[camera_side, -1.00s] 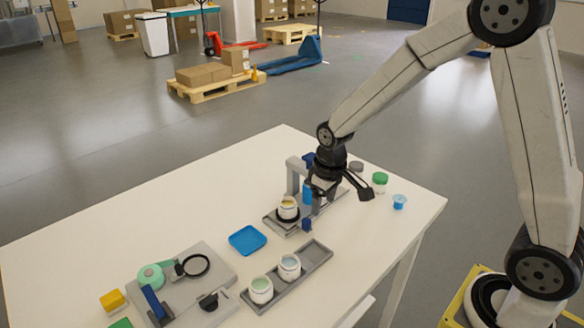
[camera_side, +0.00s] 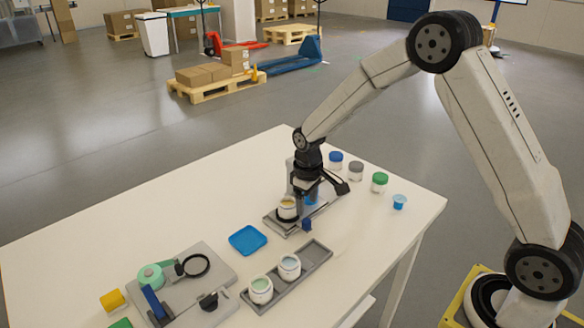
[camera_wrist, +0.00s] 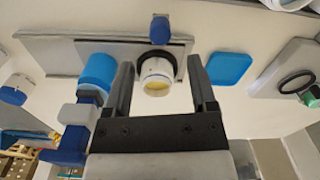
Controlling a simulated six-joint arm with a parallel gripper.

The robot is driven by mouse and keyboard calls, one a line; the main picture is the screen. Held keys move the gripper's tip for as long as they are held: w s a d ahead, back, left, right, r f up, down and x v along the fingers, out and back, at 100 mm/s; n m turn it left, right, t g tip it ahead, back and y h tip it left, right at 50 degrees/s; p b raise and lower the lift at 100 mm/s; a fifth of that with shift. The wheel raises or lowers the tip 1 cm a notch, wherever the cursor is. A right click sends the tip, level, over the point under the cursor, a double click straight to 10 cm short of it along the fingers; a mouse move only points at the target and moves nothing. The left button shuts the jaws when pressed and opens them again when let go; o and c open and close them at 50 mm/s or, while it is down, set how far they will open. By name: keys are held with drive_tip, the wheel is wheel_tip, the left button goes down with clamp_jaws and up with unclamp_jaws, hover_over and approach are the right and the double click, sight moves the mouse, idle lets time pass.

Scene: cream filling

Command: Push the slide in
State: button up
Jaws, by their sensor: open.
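The grey filling station (camera_side: 272,218) stands near the table's middle, its upright partly hidden by my gripper. A white jar (camera_side: 288,209) with yellow cream sits at its left end in a dark ring holder. It also shows in the wrist view (camera_wrist: 157,77). A blue knob (camera_side: 307,225) on the front edge, seemingly the slide's handle, shows beyond the jar in the wrist view (camera_wrist: 160,30). A blue cylinder (camera_wrist: 97,72) is left of the jar there. My gripper (camera_wrist: 160,68) is open, its fingers framing the jar in that view. I cannot tell whether they touch anything.
A grey tray (camera_side: 318,252) with two open jars is in front. A blue dish (camera_side: 248,239) lies left of the station. Several lidded jars, one green-lidded (camera_side: 380,182), and a small blue cup (camera_side: 400,202) stand right. A grey tool board (camera_side: 215,262) is at left.

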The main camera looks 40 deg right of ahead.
sight(307, 220)
drive_tip(key=shift+f, duration=3.05)
clamp_jaws()
